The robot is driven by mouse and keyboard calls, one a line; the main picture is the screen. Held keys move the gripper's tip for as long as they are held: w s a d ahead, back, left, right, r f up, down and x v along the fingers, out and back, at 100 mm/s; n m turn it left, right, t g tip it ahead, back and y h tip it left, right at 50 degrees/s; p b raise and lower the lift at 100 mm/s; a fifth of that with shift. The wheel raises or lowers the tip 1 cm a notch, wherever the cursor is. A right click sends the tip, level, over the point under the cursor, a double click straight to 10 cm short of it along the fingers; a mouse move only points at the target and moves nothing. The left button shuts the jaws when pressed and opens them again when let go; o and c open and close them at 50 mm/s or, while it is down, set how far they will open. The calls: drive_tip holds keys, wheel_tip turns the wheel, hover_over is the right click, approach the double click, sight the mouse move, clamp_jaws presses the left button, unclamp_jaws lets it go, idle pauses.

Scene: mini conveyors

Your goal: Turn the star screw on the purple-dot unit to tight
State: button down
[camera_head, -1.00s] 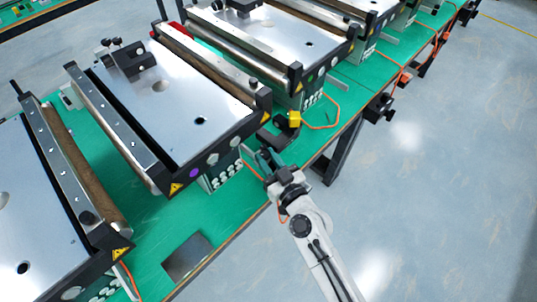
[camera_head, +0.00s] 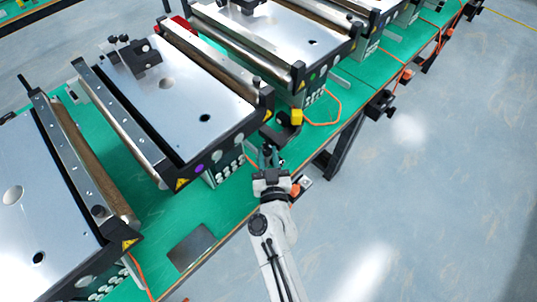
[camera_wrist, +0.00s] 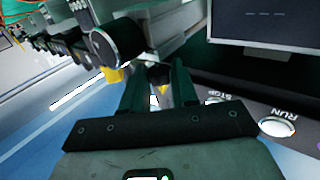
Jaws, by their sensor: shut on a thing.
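The purple-dot unit (camera_head: 215,92) is the conveyor with a silver plate in the middle of the head view. Its purple dot (camera_head: 199,169) shows on the black front side rail. My gripper (camera_head: 268,158) is at the right end of that rail, low beside the unit's front corner. In the wrist view my gripper (camera_wrist: 158,88) has its two dark green fingers on either side of a small dark knob (camera_wrist: 160,74), seemingly the star screw. The fingers look shut on it. Its star shape and marks are hidden or too small to tell.
In the wrist view, a panel with a RUN button (camera_wrist: 277,127) and a dark screen (camera_wrist: 262,22) lies to the right. Neighbouring conveyors stand both sides on the green table (camera_head: 150,232). Open floor is right.

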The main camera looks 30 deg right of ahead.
drive_tip(key=m+g+h+b, duration=0.1)
drive_tip(key=m+g+h, duration=0.1)
drive_tip(key=h, duration=0.1)
drive_tip(key=m+g+h+b, duration=0.1)
drive_tip(key=h, duration=0.1)
drive_tip(key=shift+w+a+f+m+b, duration=0.15)
drive_tip(key=shift+a+f+m+b, duration=0.15)
drive_tip(key=shift+m, duration=0.1)
drive_tip(key=m+g+h+b, duration=0.2)
drive_tip(key=shift+w+r+h+b, duration=0.1)
drive_tip(key=shift+r+h+b, duration=0.05)
drive_tip(key=shift+h+b, duration=0.15)
drive_tip(key=shift+a+r+m+g, duration=0.1)
drive_tip(key=shift+m+g, duration=0.2)
drive_tip(key=shift+g, duration=0.2)
drive_tip(key=c, duration=1.1)
unclamp_jaws()
drive_tip(key=shift+c, duration=0.2)
drive_tip(key=b+v, duration=0.3)
drive_tip(key=v, duration=0.8)
drive_tip(key=shift+w, duration=0.1)
